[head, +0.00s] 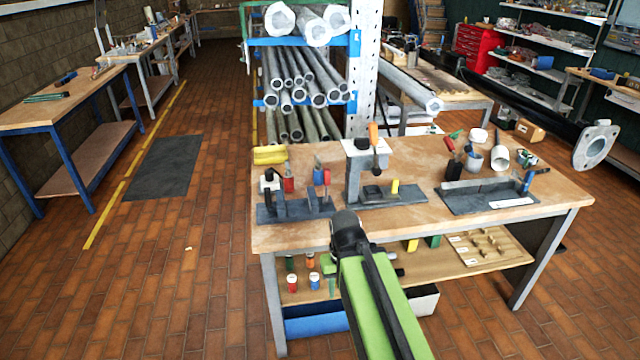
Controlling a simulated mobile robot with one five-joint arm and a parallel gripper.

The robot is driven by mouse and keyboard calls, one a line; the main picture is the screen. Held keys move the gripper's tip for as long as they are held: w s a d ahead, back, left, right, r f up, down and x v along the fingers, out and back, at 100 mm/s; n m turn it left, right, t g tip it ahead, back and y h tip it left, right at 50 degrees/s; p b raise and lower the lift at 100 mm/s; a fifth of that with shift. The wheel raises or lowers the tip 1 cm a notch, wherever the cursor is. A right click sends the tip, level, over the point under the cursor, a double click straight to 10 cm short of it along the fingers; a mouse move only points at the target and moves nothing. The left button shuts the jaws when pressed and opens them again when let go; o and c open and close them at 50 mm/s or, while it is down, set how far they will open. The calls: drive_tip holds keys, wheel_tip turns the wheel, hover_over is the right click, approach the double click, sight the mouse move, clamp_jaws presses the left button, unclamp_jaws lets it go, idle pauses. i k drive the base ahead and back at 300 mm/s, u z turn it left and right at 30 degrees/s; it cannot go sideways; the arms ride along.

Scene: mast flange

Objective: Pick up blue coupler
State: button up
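Several small blue pieces show, and I cannot tell for sure which is the blue coupler. A small blue cylinder with a pale top (314,281) stands on the workbench's lower shelf, beside a red one (292,284). Another blue piece (318,177) is upright at the left fixture on the bench top. A blue handle-like piece (529,180) is at the right fixture. My green and black arm reaches up from the bottom, and its dark end (348,232) is before the bench's front edge. The gripper fingers cannot be made out.
The wooden workbench (420,222) carries a grey press-like stand (354,175), dark fixture plates and cups. A pipe rack (300,90) stands behind it. A long dark pole ends in a grey flange (596,146) at right.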

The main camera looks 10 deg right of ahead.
sight(317, 176)
drive_tip(key=z, duration=0.15)
drive_tip(key=k, duration=0.35)
drive_tip(key=u, duration=1)
drive_tip(key=i, duration=1)
drive_tip(key=u, duration=0.8)
drive_tip(key=i, duration=1.05)
drive_tip(key=z, duration=0.7)
drive_tip(key=i, duration=1.3)
drive_tip(key=z, duration=0.95)
